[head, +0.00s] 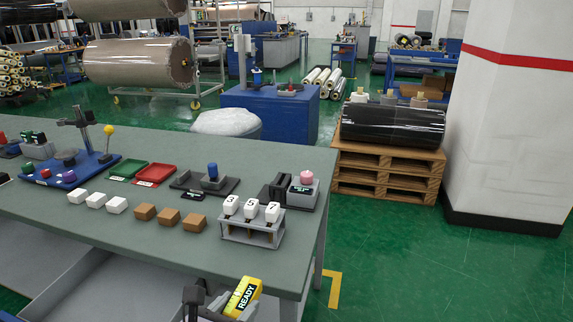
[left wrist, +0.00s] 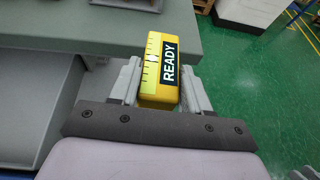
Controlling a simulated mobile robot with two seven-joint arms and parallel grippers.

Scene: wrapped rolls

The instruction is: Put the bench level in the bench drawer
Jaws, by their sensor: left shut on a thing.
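The bench level is a yellow block (head: 243,297) with a black READY label and a ruled pale strip. It also shows in the left wrist view (left wrist: 168,70). My left gripper (left wrist: 160,80) is shut on it, one finger on each side. The gripper holds it in front of the bench's front edge, near the right end. The bench drawer (head: 130,290) is a grey open tray under the bench, left of the gripper. Its bare inside also shows in the left wrist view (left wrist: 40,85). The part I see is empty. My right gripper is not in view.
The grey-green bench top (head: 160,235) carries a grey rack (head: 252,230) with white numbered blocks, brown blocks (head: 170,215), white blocks (head: 97,200) and red (head: 155,173) and green trays. A pallet (head: 385,172) with a black roll stands beyond. The green floor at right is clear.

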